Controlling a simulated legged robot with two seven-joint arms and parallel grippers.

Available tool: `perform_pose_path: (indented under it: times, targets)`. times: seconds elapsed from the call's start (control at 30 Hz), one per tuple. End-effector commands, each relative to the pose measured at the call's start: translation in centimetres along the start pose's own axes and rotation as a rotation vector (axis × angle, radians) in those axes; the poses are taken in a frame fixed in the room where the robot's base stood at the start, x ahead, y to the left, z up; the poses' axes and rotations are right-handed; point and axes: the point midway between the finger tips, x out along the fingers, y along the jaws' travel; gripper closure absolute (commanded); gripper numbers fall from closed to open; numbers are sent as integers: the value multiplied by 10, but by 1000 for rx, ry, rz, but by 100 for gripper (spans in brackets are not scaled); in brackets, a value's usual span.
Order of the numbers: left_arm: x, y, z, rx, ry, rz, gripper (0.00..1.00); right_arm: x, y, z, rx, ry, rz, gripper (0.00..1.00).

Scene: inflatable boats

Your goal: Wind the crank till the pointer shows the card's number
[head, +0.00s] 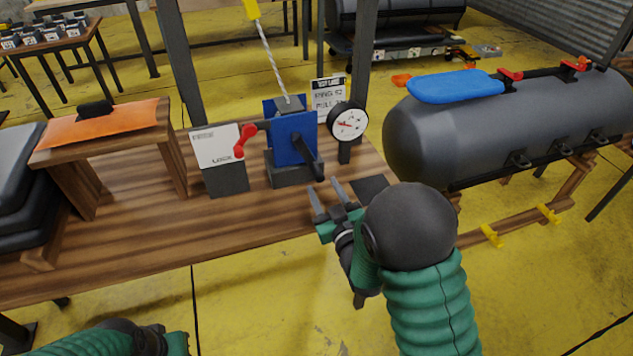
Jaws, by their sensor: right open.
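A blue winch (290,140) stands on the wooden bench, with a twisted cable rising from its top. Its dark crank (308,152) is on the front right side, angled down to the right. A round white dial (349,122) with a red pointer stands to its right; its numbers are too small to read. A white card (327,97) stands behind; its print is blurred. My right gripper (327,188) is open and empty, just in front of and below the crank, apart from it. My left gripper (176,344) is at the bottom edge, its fingers out of sight.
A red lever (244,141) and a white "LOCK" plate (216,146) on a dark block are left of the winch. An orange-topped wooden stand (105,125) is farther left. A grey inflatable tube (500,120) lies to the right. The bench front (150,255) is clear.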

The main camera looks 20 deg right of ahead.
Motion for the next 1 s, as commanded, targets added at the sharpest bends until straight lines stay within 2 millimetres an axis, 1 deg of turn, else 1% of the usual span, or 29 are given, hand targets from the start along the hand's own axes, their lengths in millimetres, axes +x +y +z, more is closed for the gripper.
perform_pose_path:
  times: [0.03,0.1,0.23,0.3,0.4,0.6,0.93,1.0]
  targets:
    - [0,0,0,0,-1,0,100,12,1,0,-1,2,1,55]
    - [1,0,0,1,-1,0,100,28,0,0,-1,2,1,55]
    - [2,0,1,1,-1,0,100,49,0,0,-1,1,1,55]
    - [2,0,1,1,-1,0,100,55,0,0,-1,0,1,55]
    - [2,0,1,1,-1,0,100,59,-1,-1,-1,0,1,55]
    - [2,0,1,0,-1,0,100,59,0,-1,0,0,1,55]
    - [2,0,1,1,-1,0,100,58,0,0,0,0,1,98]
    - [2,0,1,1,-1,0,100,58,0,0,0,-1,1,100]
